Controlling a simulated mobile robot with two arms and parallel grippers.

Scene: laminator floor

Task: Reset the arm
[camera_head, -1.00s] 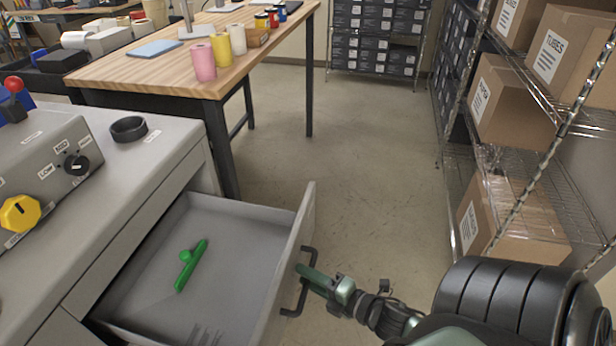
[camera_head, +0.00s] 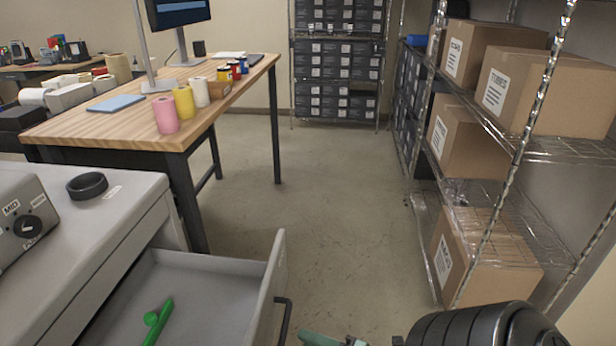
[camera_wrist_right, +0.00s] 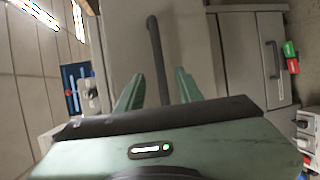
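The drawer (camera_head: 268,295) of the grey cabinet is open, and a green tool with a round knob (camera_head: 157,322) lies inside it. The drawer's dark handle (camera_head: 285,318) is on its front face. My right gripper (camera_wrist_right: 158,90) has its two green fingers spread apart with nothing clamped between them. In the right wrist view the handle (camera_wrist_right: 156,50) lines up with the gap between the fingers. In the head view only a bit of the green finger shows at the bottom edge, just right of the handle with a small gap. My left gripper is not in view.
A grey machine with knobs (camera_head: 25,225) and a black ring (camera_head: 87,185) sit on the cabinet top. A wooden table (camera_head: 120,125) stands behind. Wire shelving with cardboard boxes (camera_head: 480,255) lines the right. The floor between (camera_head: 310,210) is clear.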

